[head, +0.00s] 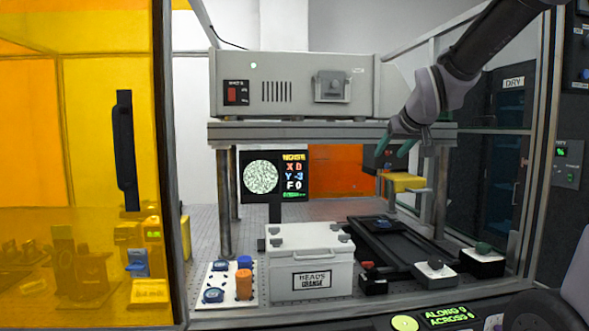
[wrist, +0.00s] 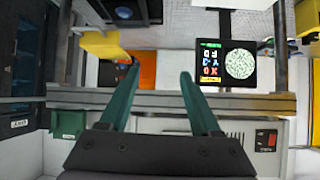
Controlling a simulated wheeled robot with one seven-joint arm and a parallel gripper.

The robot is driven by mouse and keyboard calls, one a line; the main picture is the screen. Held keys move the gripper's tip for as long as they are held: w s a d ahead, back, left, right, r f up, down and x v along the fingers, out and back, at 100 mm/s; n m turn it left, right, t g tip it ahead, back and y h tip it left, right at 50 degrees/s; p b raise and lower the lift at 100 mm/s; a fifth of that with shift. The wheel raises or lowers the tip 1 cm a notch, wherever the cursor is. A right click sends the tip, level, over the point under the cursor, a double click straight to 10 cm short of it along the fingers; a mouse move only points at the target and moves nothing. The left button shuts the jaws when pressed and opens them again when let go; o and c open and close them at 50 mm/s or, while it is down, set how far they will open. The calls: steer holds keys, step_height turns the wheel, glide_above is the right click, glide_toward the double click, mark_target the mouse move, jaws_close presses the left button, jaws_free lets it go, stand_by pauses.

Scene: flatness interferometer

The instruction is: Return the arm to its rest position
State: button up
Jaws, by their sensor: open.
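My arm (head: 465,70) reaches in from the upper right of the head view. My gripper (head: 393,147) hangs at its end, in front of the right part of the grey shelf (head: 300,133). Its two green fingers are spread apart with nothing between them. In the wrist view, my gripper (wrist: 157,82) also shows open and empty. That view is upside down, with the shelf beam (wrist: 260,102) behind the fingers. I cannot tell whether the gripper touches the shelf.
A grey instrument box (head: 295,85) stands on the shelf. Below are a noise screen (head: 262,177), a white "HEADS GRANGE" box (head: 310,262), a black rail stage (head: 395,245) and a yellow block (head: 405,182). Posts frame the bay. A button panel (head: 450,316) lies in front.

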steer(key=s+d+f+m+g, duration=0.1)
steer(key=s+d+m+g, duration=0.1)
steer(key=s, duration=0.9)
steer(key=s+d+f+m+g, duration=0.2)
steer(key=s+d+m, duration=0.1)
steer(key=s, duration=0.7)
steer(key=shift+s+d+m, duration=0.3)
steer(key=shift+s+d, duration=0.1)
steer(key=shift+d, duration=0.05)
